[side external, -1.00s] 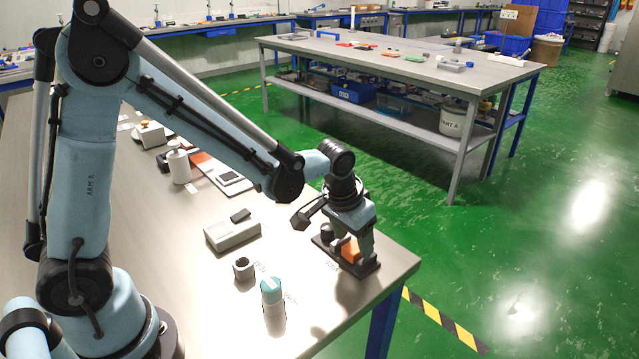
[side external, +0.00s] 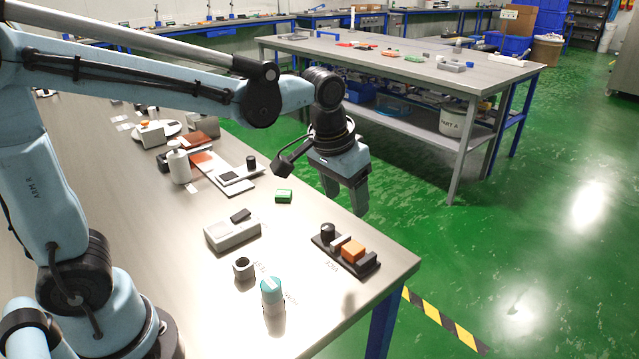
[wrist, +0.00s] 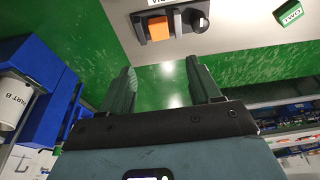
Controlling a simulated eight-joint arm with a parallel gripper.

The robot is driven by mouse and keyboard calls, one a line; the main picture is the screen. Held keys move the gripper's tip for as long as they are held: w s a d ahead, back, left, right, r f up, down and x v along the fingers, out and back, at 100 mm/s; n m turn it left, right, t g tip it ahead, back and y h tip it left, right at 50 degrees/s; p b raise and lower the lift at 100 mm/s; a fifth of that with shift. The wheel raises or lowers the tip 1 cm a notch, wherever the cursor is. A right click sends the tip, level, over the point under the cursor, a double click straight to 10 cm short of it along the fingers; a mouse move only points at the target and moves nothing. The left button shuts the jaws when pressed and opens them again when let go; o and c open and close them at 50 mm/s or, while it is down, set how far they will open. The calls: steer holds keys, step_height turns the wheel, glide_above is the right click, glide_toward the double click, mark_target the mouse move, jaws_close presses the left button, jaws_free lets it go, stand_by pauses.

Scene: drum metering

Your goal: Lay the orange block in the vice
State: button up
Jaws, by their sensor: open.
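The orange block (side external: 353,250) lies in the vice (side external: 331,248), a dark base with grey jaws and a black knob, near the table's right corner. The block sits between the jaws. The wrist view also shows the orange block (wrist: 158,28) and the vice (wrist: 185,36) at the top. My gripper (side external: 347,205) is open and empty, raised above and behind the vice, beyond the table's far edge. In the wrist view the two fingers of my gripper (wrist: 163,75) stand apart with nothing between them.
A green block (side external: 284,196) lies on the table behind a grey box (side external: 232,233). A teal-capped bottle (side external: 272,296) and a small dark hexagonal part (side external: 243,268) stand at the front. A white bottle (side external: 178,166) stands at the back left. The air around the vice is clear.

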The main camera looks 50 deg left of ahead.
steer(key=s+a+t, duration=0.4)
steer(key=s+a, duration=0.1)
steer(key=s, duration=0.5)
steer(key=shift+a+f, duration=0.2)
steer(key=shift+f, duration=0.2)
